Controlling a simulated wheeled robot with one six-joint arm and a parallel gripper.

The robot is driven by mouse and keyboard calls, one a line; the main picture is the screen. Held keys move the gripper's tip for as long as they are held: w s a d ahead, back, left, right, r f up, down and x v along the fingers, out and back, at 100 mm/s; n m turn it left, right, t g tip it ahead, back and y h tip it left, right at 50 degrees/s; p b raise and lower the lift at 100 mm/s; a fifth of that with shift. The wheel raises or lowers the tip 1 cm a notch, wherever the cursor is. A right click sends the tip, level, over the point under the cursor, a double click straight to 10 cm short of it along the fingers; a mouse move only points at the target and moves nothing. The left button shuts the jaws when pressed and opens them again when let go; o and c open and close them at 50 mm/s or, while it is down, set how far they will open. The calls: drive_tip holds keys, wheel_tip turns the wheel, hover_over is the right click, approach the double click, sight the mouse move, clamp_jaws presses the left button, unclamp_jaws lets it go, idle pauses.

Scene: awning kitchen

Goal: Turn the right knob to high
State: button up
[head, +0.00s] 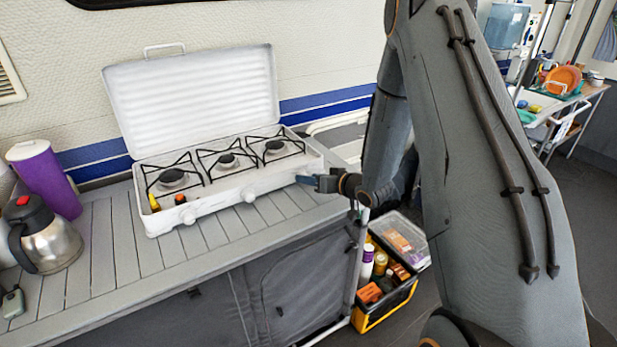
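A white camping stove (165,222) with three burners and a raised lid (195,95) stands on the grey slatted table. The right knob is not clearly visible; my gripper covers the right end of the front panel. My gripper (304,180) reaches in from the right, its fingers level with that end of the panel. I cannot tell whether the fingers touch a knob or how far apart they are.
A steel kettle (50,240) and a purple cylinder (47,180) stand left of the stove. An open yellow-black crate (385,309) of bottles and packets is on the floor below my gripper. The tabletop (120,270) before the stove is clear.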

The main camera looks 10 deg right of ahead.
drive_tip(key=shift+w+a+f, duration=0.25)
drive_tip(key=shift+w+a, duration=0.1)
drive_tip(key=shift+w, duration=0.25)
drive_tip(key=c, duration=0.9)
drive_tip(key=shift+o, duration=0.2)
drive_tip(key=n+h+b, duration=0.2)
drive_tip(key=n, duration=0.1)
drive_tip(key=shift+a+t, duration=0.3)
drive_tip(key=n+h+b, duration=0.1)
drive_tip(key=b, duration=0.1)
drive_tip(key=n+h+b, duration=0.1)
drive_tip(key=n, duration=0.1)
drive_tip(key=shift+s+a+t+b, duration=0.15)
drive_tip(key=shift+t+b, duration=0.2)
drive_tip(key=shift+t, duration=0.05)
drive_tip(key=shift+n, duration=0.3)
